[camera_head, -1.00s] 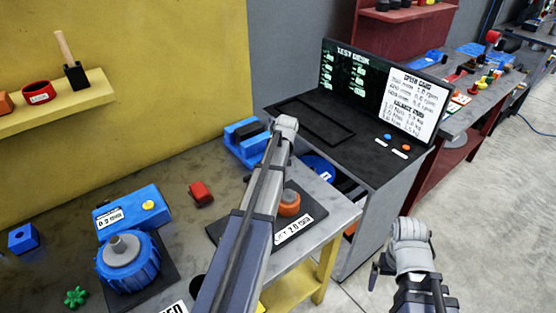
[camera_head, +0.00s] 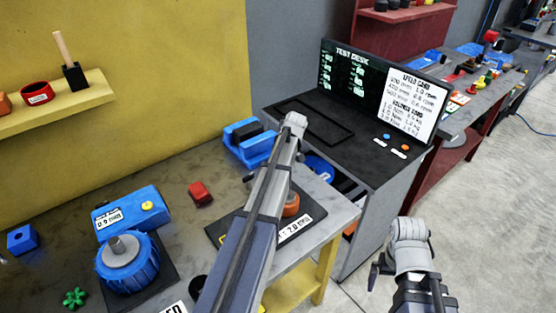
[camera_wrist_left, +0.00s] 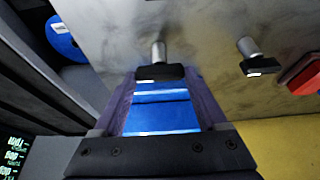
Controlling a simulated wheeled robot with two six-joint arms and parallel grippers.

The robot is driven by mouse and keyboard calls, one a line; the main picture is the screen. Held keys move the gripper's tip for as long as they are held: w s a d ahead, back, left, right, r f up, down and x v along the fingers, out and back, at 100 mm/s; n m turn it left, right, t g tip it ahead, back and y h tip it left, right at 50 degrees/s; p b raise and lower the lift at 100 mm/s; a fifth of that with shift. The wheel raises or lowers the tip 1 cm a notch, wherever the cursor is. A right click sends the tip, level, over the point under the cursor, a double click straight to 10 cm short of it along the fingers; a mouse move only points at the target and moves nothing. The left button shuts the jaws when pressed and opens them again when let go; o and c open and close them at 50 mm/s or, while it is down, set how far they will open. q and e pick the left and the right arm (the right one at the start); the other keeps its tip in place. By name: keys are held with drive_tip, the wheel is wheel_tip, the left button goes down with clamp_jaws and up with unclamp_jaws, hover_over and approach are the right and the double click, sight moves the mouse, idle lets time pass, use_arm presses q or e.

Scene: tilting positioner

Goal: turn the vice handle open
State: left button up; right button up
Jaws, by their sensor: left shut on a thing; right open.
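The blue vice (camera_head: 243,146) stands at the back of the grey bench, partly hidden by my left arm. In the left wrist view, blue surfaces (camera_wrist_left: 162,118) show between the fingers of my left gripper (camera_wrist_left: 160,78). A dark crossbar, which looks like the vice handle (camera_wrist_left: 158,72), sits at the end of a silver rod between the fingertips. The gripper is shut on it. In the head view the left fingers are hidden behind the wrist. My right gripper (camera_head: 402,264) is open and empty, beyond the bench's right edge.
A second silver post with a dark end (camera_wrist_left: 250,58) stands beside the gripper. A red block (camera_head: 200,193) and a blue machine (camera_head: 130,260) are on the bench at left. The black test desk (camera_head: 340,125) adjoins at right. Floor is free below right.

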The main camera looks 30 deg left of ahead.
use_arm(q)
drive_tip(key=o, duration=1.3)
drive_tip(key=shift+r, duration=0.1)
drive_tip(key=p+v, duration=0.7)
drive_tip(key=shift+d+r, duration=0.2)
drive_tip(key=shift+r, duration=0.05)
drive_tip(key=shift+f, duration=0.15)
drive_tip(key=b+x, duration=0.7)
drive_tip(key=shift+a+f, duration=0.15)
drive_tip(key=shift+f, duration=0.1)
drive_tip(key=shift+r, duration=0.1)
